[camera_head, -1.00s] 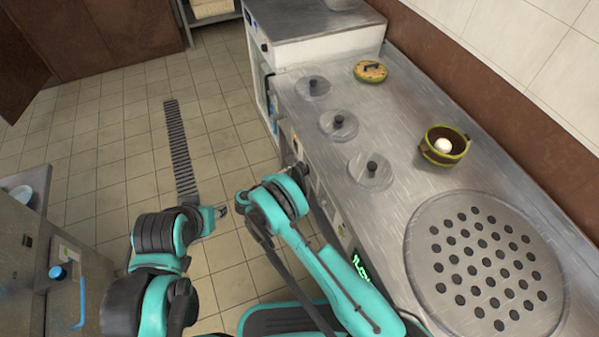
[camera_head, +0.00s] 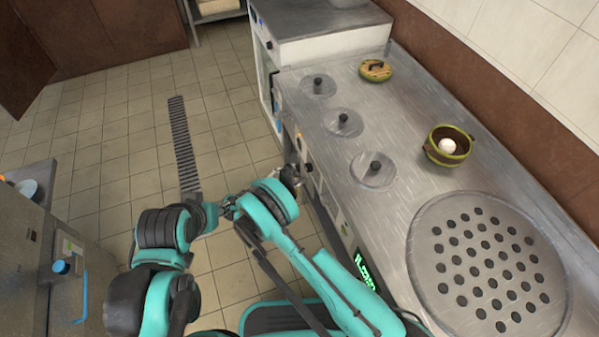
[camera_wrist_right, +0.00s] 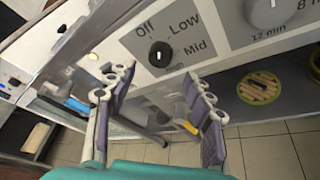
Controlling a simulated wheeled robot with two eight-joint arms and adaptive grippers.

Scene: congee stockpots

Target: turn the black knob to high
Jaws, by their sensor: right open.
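The black knob (camera_wrist_right: 160,54) shows in the right wrist view on a grey dial plate marked Off, Low and Mid. It carries a small white mark; I cannot make out a High label. My right gripper (camera_wrist_right: 160,82) is open, its two fingers apart with nothing between them. The knob appears beyond the fingertips, between their lines, and apart from them. In the head view my right gripper (camera_head: 291,179) is by the counter's front panel, partly hidden by its wrist. My left gripper (camera_head: 220,208) is over the floor to the left; its jaws are too small to read.
A larger grey knob (camera_wrist_right: 268,12) with minute marks sits beside the dial plate. The steel counter (camera_head: 400,110) holds round lids, a perforated plate (camera_head: 487,265), a green-brown pot (camera_head: 447,146) and its lid (camera_head: 375,70).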

